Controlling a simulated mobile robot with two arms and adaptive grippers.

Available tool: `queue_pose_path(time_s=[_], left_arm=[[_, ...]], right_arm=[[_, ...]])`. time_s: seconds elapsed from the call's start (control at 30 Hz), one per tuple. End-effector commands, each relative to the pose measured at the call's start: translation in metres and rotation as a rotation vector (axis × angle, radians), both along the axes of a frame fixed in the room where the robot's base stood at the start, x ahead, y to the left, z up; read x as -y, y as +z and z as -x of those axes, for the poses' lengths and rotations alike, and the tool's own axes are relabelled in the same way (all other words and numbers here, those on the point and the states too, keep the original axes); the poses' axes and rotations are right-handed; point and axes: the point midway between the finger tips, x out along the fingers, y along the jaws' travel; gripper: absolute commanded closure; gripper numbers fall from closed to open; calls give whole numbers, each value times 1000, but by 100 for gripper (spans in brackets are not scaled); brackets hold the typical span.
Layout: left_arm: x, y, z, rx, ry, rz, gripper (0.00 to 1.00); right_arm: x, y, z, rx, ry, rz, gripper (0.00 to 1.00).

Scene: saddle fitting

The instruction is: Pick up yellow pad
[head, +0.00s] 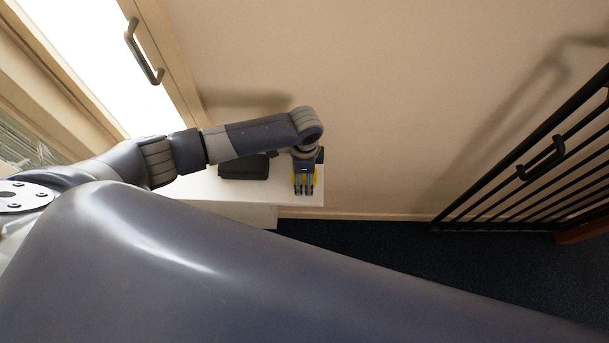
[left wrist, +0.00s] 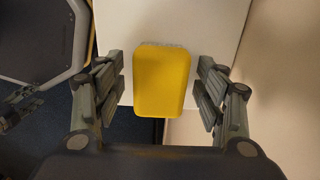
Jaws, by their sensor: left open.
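The yellow pad (left wrist: 162,80) is a rounded block in the middle of the left wrist view. It lies at the end of a white surface, close to its edge. My left gripper (left wrist: 160,88) is open, with one finger on each side of the pad and a visible gap on both sides. In the head view my left gripper (head: 304,190) points down over the right end of the white surface, and yellow parts of the pad (head: 315,180) show beside the fingers. The gripper hides most of the pad there.
A dark case (head: 244,167) sits on the white surface (head: 205,188), left of my left gripper. A beige wall is behind. A black railing (head: 520,175) stands at the right above dark floor (head: 380,250). A door with a handle (head: 143,52) is at the upper left.

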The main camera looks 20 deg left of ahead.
Motion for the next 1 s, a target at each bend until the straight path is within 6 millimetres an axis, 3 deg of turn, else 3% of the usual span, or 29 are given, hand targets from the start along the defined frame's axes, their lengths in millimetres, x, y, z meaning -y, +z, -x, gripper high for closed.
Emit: queue_pose_path(time_s=[0.03, 0.23, 0.67, 1.0], left_arm=[[0, 0, 0, 0, 0, 0, 37], [0, 0, 0, 0, 0, 0, 83], [0, 4, 0, 1, 0, 2, 83], [3, 38, 3, -1, -4, 2, 83]], right_arm=[[1, 0, 0, 0, 0, 1, 60], [1, 0, 0, 0, 0, 1, 60], [1, 0, 0, 0, 1, 1, 60], [0, 3, 0, 0, 1, 0, 60]])
